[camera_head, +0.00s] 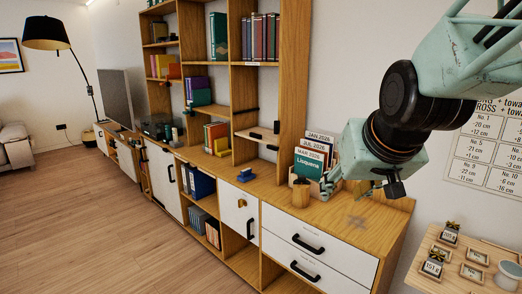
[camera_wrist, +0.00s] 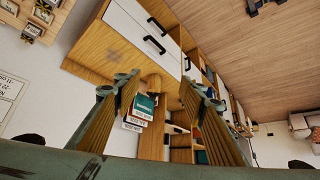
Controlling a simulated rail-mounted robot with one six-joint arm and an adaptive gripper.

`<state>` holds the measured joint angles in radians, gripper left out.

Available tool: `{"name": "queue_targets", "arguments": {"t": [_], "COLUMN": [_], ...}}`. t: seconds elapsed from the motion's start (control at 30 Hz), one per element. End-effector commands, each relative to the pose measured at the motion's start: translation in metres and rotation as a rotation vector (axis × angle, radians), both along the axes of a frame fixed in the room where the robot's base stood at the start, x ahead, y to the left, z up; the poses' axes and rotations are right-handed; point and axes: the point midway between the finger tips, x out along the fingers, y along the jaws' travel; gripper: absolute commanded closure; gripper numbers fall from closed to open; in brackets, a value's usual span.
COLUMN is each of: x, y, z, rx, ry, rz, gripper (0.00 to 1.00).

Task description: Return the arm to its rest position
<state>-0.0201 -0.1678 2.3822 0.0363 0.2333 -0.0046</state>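My arm reaches in from the upper right of the head view. My gripper (camera_head: 364,187) hangs above the right end of the wooden cabinet top (camera_head: 345,212), close to the calendar files (camera_head: 309,160). In the wrist view my gripper (camera_wrist: 158,88) has its two fingers well apart, with nothing held between them. The calendar files (camera_wrist: 141,108) show behind the gap, apart from the fingers as far as I can tell. The arm partly hides the wall chart.
A small wooden cup (camera_head: 301,194) stands by the files. A tall bookshelf (camera_head: 294,80) rises behind the cabinet. A wall chart (camera_head: 490,145) hangs at right above a small shelf (camera_head: 447,262) with tagged items. The wooden floor (camera_head: 85,215) at left is clear.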

Motion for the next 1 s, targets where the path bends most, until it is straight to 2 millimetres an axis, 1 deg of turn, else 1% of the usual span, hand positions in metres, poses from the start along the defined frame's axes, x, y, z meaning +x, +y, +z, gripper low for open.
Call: {"name": "queue_targets", "arguments": {"t": [0.03,0.4,0.77,1.0], "x": [-0.011,-0.097,-0.183,-0.241], "y": [0.0,-0.004,-0.008,-0.011], "z": [0.003,0.006,0.005,0.001], "rx": [-0.001,-0.006,-0.015,-0.021], "ry": [0.008,0.108,0.205,0.271], "rz": [0.001,0.004,0.005,0.005], "gripper": [0.62,0.62,0.62,0.62]}}
